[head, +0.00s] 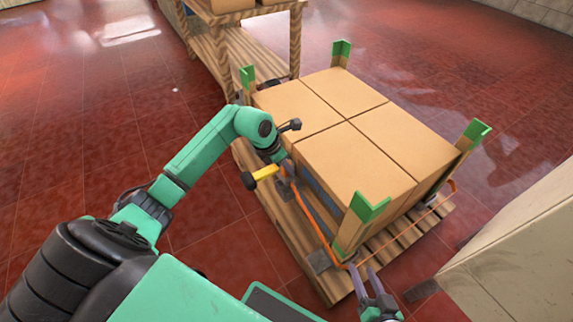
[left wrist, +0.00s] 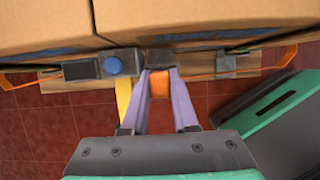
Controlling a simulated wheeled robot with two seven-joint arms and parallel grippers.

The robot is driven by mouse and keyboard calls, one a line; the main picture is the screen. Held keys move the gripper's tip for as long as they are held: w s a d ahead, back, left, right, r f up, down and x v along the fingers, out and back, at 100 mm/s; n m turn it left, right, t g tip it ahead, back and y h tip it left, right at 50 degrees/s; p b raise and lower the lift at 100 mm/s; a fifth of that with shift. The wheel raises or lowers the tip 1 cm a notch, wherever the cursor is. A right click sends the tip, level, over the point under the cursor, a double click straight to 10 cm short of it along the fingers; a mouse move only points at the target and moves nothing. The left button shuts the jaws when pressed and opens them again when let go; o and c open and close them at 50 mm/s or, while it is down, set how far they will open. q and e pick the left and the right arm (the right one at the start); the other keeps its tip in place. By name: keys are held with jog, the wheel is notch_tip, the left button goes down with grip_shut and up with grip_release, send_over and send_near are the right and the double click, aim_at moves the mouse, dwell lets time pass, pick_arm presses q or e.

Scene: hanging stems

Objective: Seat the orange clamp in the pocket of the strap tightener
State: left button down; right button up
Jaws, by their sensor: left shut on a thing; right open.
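The orange clamp (left wrist: 159,84) is between the two purple fingers of my left gripper (left wrist: 160,75) in the left wrist view; the fingers are shut on it. The strap tightener (left wrist: 84,69) is a dark grey block with a blue button and a yellow lever, just left of the fingers. A dark grey part sits at the clamp's far end; I cannot tell whether the clamp is in the pocket. In the head view my left gripper (head: 284,160) is beside the yellow lever (head: 265,172), its fingers mostly hidden. My right gripper (head: 364,282) is open near the pallet's front corner.
Cardboard boxes (head: 355,155) with green corner guards stand on a wooden pallet (head: 268,190). An orange strap (head: 312,222) runs along the pallet's near side. A wooden shelf (head: 235,55) stands behind, and a pale block (head: 515,255) at the right. Red floor is free at left.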

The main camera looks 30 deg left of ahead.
aim_at(287, 178)
dwell(0.3)
pick_arm(q)
jog(key=shift+f+b, duration=2)
jog(key=shift+f, duration=0.7)
jog(key=shift+f, duration=0.3)
jog(key=c, duration=0.6)
grip_release()
